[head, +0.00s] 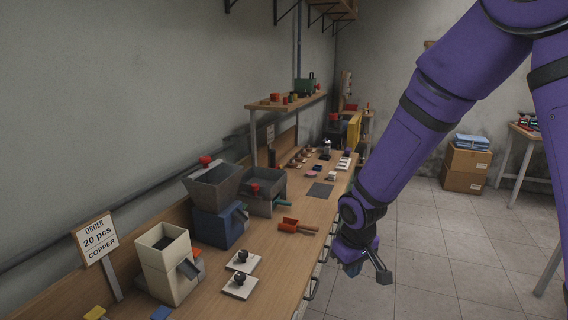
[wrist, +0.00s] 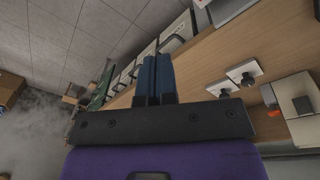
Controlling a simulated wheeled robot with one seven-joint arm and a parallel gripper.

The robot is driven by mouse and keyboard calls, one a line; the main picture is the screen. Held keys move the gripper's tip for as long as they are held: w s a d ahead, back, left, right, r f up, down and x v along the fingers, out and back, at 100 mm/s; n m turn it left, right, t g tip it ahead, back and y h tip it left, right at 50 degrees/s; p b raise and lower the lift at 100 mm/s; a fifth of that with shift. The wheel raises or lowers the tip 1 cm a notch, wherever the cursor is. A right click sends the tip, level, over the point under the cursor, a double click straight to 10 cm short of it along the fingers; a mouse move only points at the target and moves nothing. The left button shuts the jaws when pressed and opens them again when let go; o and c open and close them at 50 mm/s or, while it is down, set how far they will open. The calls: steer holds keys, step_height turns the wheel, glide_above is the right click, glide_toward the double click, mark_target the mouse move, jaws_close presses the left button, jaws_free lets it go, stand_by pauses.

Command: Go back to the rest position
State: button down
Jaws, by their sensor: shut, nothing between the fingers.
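My gripper (wrist: 154,80) shows in the wrist view with its two dark blue fingers side by side, shut with nothing between them. In the head view my purple arm comes down from the upper right, and the gripper (head: 353,268) hangs beside the front edge of the workbench (head: 318,212), over the floor side. The gripper touches nothing that I can see. Its fingertips are small and partly hidden by the wrist in the head view.
Along the bench stand a cream dispenser (head: 167,262), a blue-based hopper (head: 217,205), a red scoop (head: 297,226) and two white plates with black knobs (head: 241,261). Drawers with handles (head: 313,287) line the bench front. Cardboard boxes (head: 466,168) stand by the back wall. The tiled floor at right is largely clear.

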steer(key=s+d+r+m+t, duration=0.15)
steer(key=s+d+r, duration=0.3)
steer(key=r, duration=0.55)
steer(key=s+d+r+m+t, duration=0.1)
steer(key=s+d+r+m, duration=0.15)
steer(key=d+r, duration=0.45)
steer(key=s+d+r+m, duration=0.1)
steer(key=s+r, duration=0.4)
steer(key=s, duration=0.2)
steer(key=s+d+r+t, duration=0.1)
steer(key=s+d+r, duration=0.1)
steer(key=s+r, duration=0.3)
steer(key=s, duration=0.3)
steer(key=shift+s+m, duration=0.15)
steer(key=shift+m, duration=0.25)
